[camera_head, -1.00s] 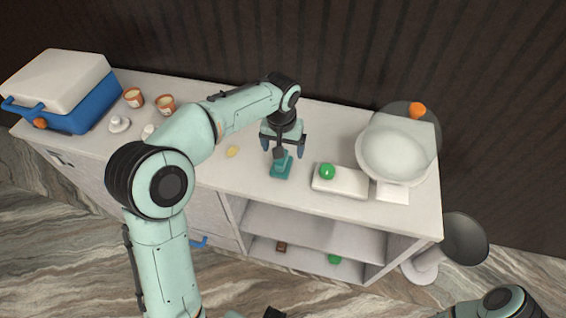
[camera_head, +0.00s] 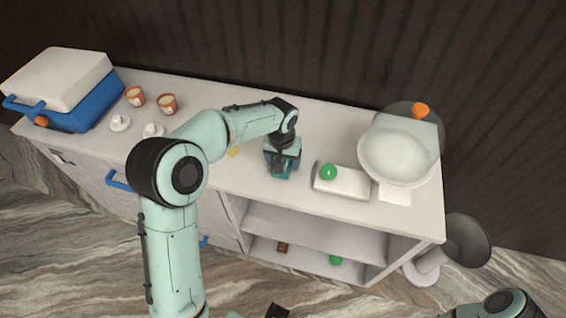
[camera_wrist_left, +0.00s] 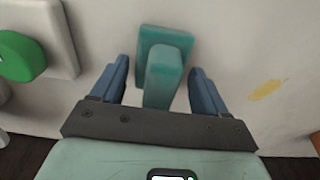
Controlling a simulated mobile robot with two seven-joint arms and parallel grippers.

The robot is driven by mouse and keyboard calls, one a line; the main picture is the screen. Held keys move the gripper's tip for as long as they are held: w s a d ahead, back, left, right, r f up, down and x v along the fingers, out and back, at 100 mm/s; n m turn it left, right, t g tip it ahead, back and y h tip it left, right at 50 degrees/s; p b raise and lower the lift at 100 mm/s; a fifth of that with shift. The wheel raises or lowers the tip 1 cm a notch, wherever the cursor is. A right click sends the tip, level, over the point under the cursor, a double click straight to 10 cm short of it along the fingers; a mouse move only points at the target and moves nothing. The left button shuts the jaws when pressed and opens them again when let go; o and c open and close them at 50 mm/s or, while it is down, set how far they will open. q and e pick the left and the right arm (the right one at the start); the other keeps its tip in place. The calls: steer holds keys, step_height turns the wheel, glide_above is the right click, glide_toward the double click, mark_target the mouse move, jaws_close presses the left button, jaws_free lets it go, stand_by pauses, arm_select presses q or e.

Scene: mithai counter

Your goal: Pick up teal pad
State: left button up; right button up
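The teal pad (camera_wrist_left: 164,72) stands on the counter in the left wrist view, a flat base with a raised block on it. In the head view the teal pad (camera_head: 283,173) is mostly hidden under my gripper. My left gripper (camera_wrist_left: 160,75) is open, with one blue finger on each side of the raised block and a visible gap on both sides. In the head view my left gripper (camera_head: 282,160) is low over the counter. My right gripper is not in view; only part of my right arm shows at the bottom right.
A white block with a green button (camera_head: 328,172) and a scale with a round pan (camera_head: 396,153) stand right of the pad. A yellow patch (camera_wrist_left: 266,90) lies beside it. A blue-and-white cooler (camera_head: 62,88) and orange cups (camera_head: 168,103) are at the left.

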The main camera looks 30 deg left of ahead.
arm_select(q)
steer(key=c, duration=0.7)
steer(key=shift+r, duration=0.1)
step_height(320, 180, up, 20)
steer(key=p, duration=0.3)
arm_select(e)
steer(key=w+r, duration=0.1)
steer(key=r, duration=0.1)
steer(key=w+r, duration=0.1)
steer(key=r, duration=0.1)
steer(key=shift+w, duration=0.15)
arm_select(q)
steer(key=o, duration=0.4)
steer(key=c, duration=0.3)
